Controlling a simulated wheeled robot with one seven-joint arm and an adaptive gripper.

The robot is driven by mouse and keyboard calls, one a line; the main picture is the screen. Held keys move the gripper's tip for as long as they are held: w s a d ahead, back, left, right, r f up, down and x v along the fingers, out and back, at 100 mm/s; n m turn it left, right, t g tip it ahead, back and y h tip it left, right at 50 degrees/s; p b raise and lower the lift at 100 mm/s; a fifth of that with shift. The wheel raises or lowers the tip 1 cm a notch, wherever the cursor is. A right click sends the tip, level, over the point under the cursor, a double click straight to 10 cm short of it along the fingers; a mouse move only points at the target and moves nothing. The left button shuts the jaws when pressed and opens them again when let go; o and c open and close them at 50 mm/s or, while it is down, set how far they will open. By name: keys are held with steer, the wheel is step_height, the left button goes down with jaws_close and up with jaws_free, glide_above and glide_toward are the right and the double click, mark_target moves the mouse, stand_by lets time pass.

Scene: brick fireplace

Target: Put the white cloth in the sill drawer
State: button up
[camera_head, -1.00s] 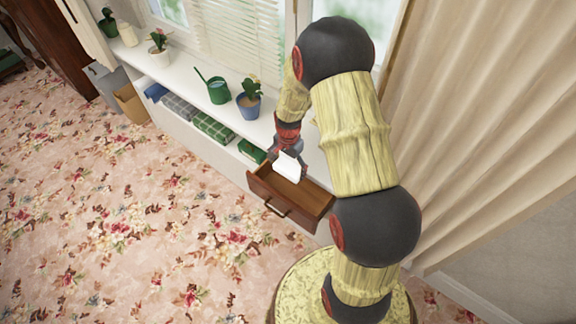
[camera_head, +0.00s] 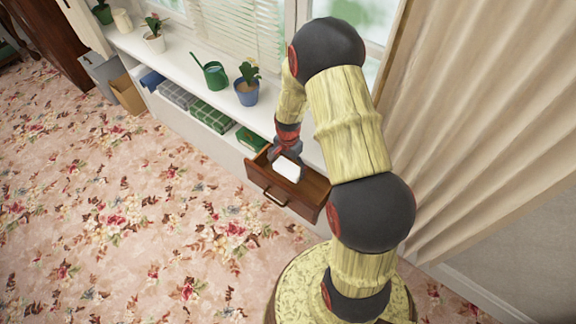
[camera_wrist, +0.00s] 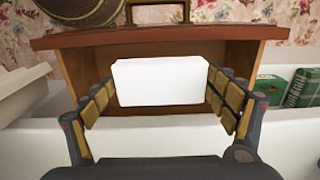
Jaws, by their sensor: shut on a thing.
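The white cloth (camera_head: 287,168) is a small folded block held by my gripper (camera_head: 284,158) over the open sill drawer. In the wrist view the cloth (camera_wrist: 160,82) sits between the two padded fingers of my gripper (camera_wrist: 160,95), which are shut on it. The sill drawer (camera_head: 270,190) is brown wood, pulled out below the window sill, with a metal handle on its front. In the wrist view the drawer's front edge (camera_wrist: 90,38) lies beyond the cloth. The cloth looks low, within the drawer's outline; whether it touches the bottom is hidden.
On the sill stand a blue-potted plant (camera_head: 246,92) and a green watering can (camera_head: 214,76). Folded green checked cloth (camera_head: 212,116) and a green box (camera_head: 250,138) lie on the shelf left of the drawer. A beige curtain (camera_head: 480,120) hangs at right. The carpet in front is clear.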

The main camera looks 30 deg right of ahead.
steer(key=b, duration=0.7)
glide_above(288, 182)
steer(key=s+a, duration=0.2)
steer(key=s, duration=0.1)
steer(key=shift+f, duration=5.65)
steer(key=o, duration=0.8)
steer(key=shift+o, duration=0.5)
step_height(288, 182, up, 12)
steer(key=shift+s, duration=0.1)
